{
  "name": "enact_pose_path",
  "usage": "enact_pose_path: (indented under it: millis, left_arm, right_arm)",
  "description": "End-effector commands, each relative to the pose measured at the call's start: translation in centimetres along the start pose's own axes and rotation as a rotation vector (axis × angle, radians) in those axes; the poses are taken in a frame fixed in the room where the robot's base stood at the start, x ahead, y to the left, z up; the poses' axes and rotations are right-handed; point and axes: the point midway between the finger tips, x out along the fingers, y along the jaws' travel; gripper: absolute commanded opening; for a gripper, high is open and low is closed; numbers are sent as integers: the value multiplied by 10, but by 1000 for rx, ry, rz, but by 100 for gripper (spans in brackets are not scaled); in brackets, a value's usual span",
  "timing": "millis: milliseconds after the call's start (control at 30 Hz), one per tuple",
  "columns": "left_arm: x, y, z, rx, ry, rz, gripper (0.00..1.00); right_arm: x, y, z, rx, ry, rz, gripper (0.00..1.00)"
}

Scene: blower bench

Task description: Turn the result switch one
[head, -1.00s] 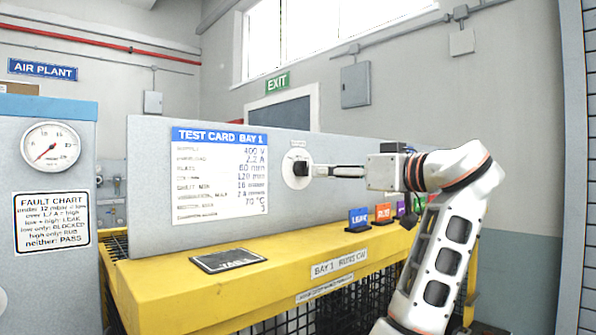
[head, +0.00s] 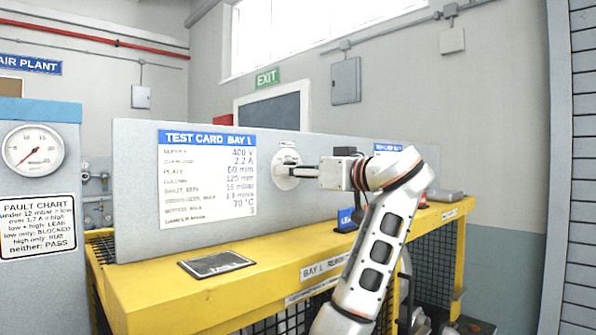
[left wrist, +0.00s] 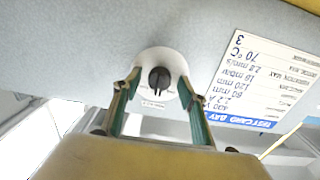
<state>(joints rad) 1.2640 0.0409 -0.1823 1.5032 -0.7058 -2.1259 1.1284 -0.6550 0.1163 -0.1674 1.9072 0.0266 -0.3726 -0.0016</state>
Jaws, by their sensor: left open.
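The result switch is a black knob (left wrist: 159,80) on a round white plate on the grey panel. The white plate (head: 281,166) also shows in the head view, where my gripper covers most of the knob. My left gripper (left wrist: 159,77) is open, with one finger on each side of the knob in the wrist view. I cannot tell whether the fingers touch it. In the head view the left gripper (head: 296,172) points left at the plate, its tips close to it. My right gripper is not in view.
A test card (head: 207,172) is on the panel left of the switch. A dark plate (head: 216,263) lies on the yellow bench (head: 150,290). A blue LEAK block (head: 346,219) stands below the gripper, partly behind my arm. A gauge (head: 33,149) and fault chart (head: 38,227) are at left.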

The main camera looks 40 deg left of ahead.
Motion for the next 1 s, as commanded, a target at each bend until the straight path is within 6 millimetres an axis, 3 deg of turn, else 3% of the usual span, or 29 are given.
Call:
enact_pose_path:
  millis: [33, 167, 200, 567, 1000]
  left_arm:
    - [0, 0, 0, 0, 0, 0, 39]
    - [0, 0, 0, 0, 0, 0, 6]
    - [0, 0, 0, 0, 0, 0, 4]
    - [0, 0, 0, 41, -1, -1, 4]
    - [-1, 0, 0, 353, -3, 2, 4]
  right_arm:
    - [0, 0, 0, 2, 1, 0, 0]
    - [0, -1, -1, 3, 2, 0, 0]
    - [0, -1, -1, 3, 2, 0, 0]
    - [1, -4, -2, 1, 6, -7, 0]
    - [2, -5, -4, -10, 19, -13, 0]
